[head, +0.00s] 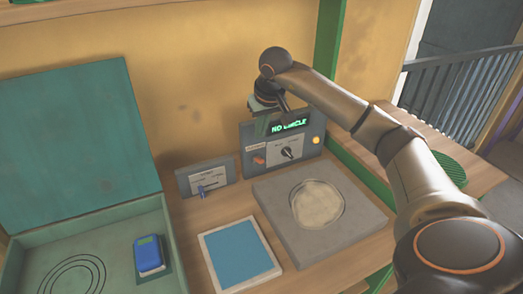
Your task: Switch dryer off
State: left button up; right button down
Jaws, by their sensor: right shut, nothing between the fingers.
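A dark grey control box (284,160) stands at the back of the bench. It has a green lit display (290,126) reading "NO CIRCLE", a red-orange rocker switch (259,160), a black rotary knob (288,153) and a lit amber lamp (316,140). No readable label tells me which control belongs to the dryer. My right gripper (266,118) is at the box's upper left, above the red switch, pointing down. It is shut and empty, and its fingertips are hard to make out. Whether it touches the box I cannot tell. My left gripper is out of view.
A grey slab (365,222) with a pale round disc (317,203) lies before the box. An open teal case (85,225) holds a blue device (149,255).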

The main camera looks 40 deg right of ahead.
send_over(259, 158)
jog(key=s, duration=0.1)
jog(key=f, duration=0.5)
jog(key=shift+s+a+f, duration=0.15)
jog(key=shift+a+f, duration=0.05)
jog(key=shift+f, duration=0.05)
jog(key=shift+s+a+f, duration=0.1)
jog(key=shift+s+f, duration=0.15)
jog(key=shift+f, duration=0.35)
